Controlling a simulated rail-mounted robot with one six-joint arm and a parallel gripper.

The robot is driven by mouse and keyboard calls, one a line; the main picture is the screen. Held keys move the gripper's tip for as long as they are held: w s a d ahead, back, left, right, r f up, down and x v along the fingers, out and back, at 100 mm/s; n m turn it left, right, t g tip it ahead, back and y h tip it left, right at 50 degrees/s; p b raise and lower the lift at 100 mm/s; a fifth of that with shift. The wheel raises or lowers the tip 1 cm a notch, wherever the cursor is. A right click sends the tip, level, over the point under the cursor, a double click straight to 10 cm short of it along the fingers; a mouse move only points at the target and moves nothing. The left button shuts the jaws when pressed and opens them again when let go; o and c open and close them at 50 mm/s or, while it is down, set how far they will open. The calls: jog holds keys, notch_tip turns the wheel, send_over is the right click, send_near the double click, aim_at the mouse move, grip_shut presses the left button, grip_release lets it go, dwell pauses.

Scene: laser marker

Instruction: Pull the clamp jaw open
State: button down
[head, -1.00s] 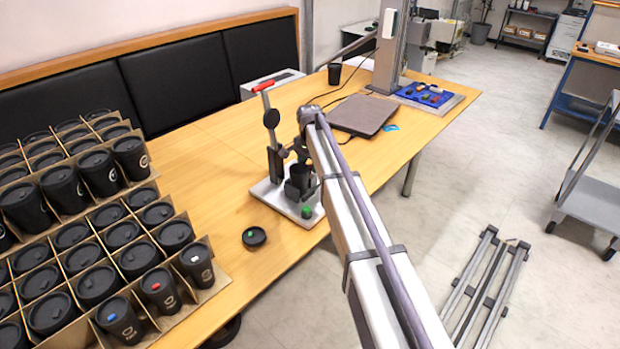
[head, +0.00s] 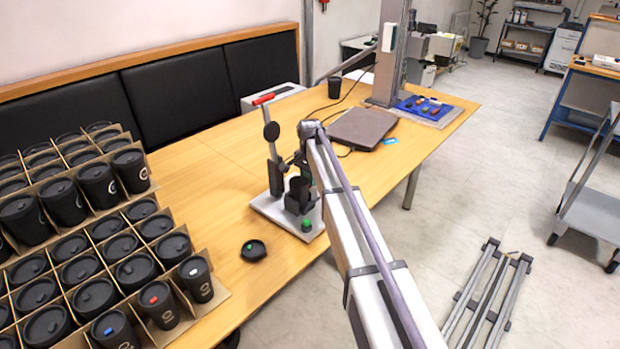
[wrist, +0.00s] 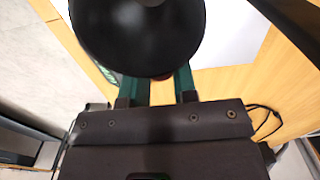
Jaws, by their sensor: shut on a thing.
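The clamp fixture stands on a light grey base plate (head: 272,208) with a green button (head: 306,226) at its front right. An upright lever (head: 271,145) with a red handle (head: 263,99) and a black disc stands at its left. The dark clamp jaw (head: 298,190) is at the middle of the plate, partly hidden by my arm. My gripper (wrist: 160,84) reaches the fixture from behind my arm and is shut on the jaw. A large round black part (wrist: 138,35) covers the fingertips in the wrist view, so the exact contact is hidden.
A black lid (head: 253,250) with a green mark lies in front of the plate. Cardboard trays of black cups (head: 120,330) fill the left. A closed laptop (head: 361,130) and a blue tray (head: 422,106) lie farther back. Bare table (head: 200,185) lies left of the fixture.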

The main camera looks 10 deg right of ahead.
jog(key=shift+d, duration=0.1)
jog(key=shift+w+d, duration=0.6)
jog(key=c, duration=0.9)
grip_release()
jog(key=shift+r, duration=0.1)
notch_tip(320, 180, up, 11)
jog(key=p, duration=1.1)
jog(key=shift+f, duration=0.2)
